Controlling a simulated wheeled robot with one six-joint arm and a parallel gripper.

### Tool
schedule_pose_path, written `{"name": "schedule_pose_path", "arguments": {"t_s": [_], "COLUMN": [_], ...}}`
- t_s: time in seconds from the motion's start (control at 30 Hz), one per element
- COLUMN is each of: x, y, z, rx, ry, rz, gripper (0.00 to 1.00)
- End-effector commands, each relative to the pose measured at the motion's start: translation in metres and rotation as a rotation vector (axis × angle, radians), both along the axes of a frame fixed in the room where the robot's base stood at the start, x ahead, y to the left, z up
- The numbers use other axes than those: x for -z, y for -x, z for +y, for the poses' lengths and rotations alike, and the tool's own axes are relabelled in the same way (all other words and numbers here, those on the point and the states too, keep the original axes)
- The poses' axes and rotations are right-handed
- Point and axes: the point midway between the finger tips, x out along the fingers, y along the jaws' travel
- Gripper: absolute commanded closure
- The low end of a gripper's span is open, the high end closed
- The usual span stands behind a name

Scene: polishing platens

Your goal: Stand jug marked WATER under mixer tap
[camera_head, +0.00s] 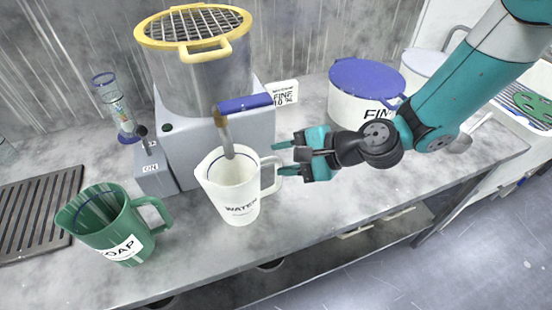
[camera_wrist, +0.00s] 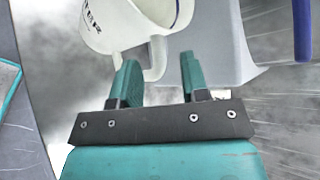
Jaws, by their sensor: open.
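The white jug marked WATER (camera_head: 237,198) stands upright on the counter, in front of the grey mixer base. The mixer tap (camera_head: 227,138), a brass and grey spout with a blue lever (camera_head: 244,104), comes down over the jug's open mouth. My gripper (camera_head: 279,158) is open at the right of the jug, at its handle. In the wrist view the jug (camera_wrist: 122,22) is at the top, and its handle (camera_wrist: 157,58) shows between the spread fingers of my gripper (camera_wrist: 160,68). I cannot tell whether a finger touches the handle.
A green jug marked SOAP (camera_head: 112,228) stands at the left, beside a dark slatted rack (camera_head: 40,205). A blue-lidded white tub (camera_head: 362,95) stands behind my arm. A glass cylinder (camera_head: 117,108) is at the back left. The counter front is clear right of the jug.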

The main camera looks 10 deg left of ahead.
Motion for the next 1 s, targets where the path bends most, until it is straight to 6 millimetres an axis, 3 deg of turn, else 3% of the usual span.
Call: {"name": "schedule_pose_path", "arguments": {"t_s": [0.2, 0.4, 0.77, 0.87, 1.0], "x": [-0.021, -0.038, -0.047, -0.059, -0.089], "y": [0.003, 0.007, 0.011, 0.022, 0.055], "z": [-0.046, -0.075, -0.086, -0.088, -0.104], "rx": [0.006, 0.003, -0.014, -0.093, -0.330], "ry": [-0.001, -0.001, 0.008, 0.057, 0.215], "rz": [-0.002, -0.001, -0.016, -0.096, -0.323], "gripper": [0.59, 0.59, 0.59, 0.59, 0.59]}}
